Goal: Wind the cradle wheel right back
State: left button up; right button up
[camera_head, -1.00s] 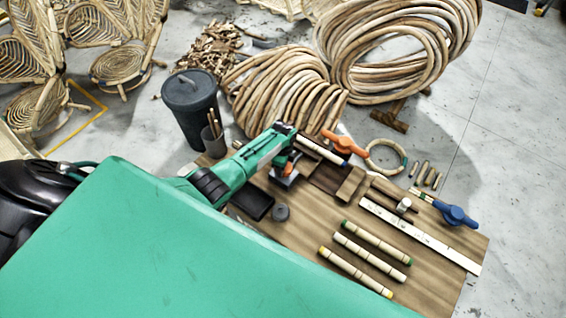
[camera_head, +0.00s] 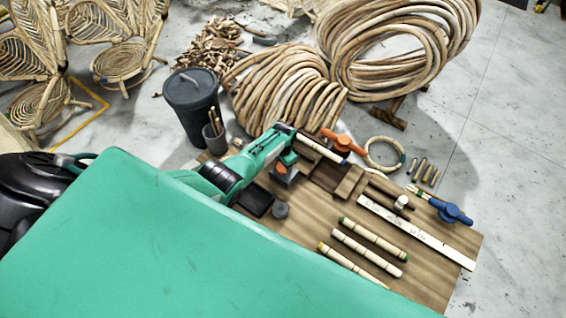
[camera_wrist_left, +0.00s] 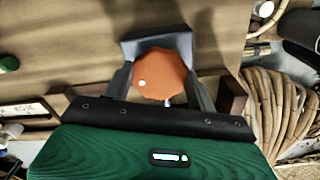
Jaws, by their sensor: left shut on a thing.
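The cradle wheel is an orange lobed knob (camera_wrist_left: 160,76) with a small white dot, seen face-on in the left wrist view. My left gripper (camera_wrist_left: 160,88) is shut on it, with one dark finger on each side. A dark grey block (camera_wrist_left: 158,38) stands just beyond the knob. In the head view, my left gripper (camera_head: 287,160) is at the back left of the wooden board, with orange showing by it. The arm partly hides the wheel there. My right gripper is not in view.
On the board (camera_head: 310,237) lie several banded rattan pieces (camera_head: 375,238) and a white rule (camera_head: 415,232). An orange handle (camera_head: 343,141) and a blue handle (camera_head: 452,212) sit at its edges. A dark bin (camera_head: 192,100) and rattan coils (camera_head: 285,85) stand behind.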

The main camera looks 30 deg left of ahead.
pick_arm(q)
jog(key=n, duration=0.2)
jog(key=shift+n, duration=0.4)
jog(key=n+p, duration=0.1)
jog(key=n, duration=0.4)
jog(key=shift+d+n, duration=0.1)
jog(key=shift+n, duration=0.2)
jog(key=n, duration=0.7)
jog(key=shift+d, duration=0.15)
jog(key=shift+n, duration=0.7)
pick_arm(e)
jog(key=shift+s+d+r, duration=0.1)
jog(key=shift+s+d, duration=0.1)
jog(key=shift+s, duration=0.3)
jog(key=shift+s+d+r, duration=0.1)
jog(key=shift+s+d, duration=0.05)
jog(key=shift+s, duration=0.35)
pick_arm(q)
jog(key=shift+n, duration=0.3)
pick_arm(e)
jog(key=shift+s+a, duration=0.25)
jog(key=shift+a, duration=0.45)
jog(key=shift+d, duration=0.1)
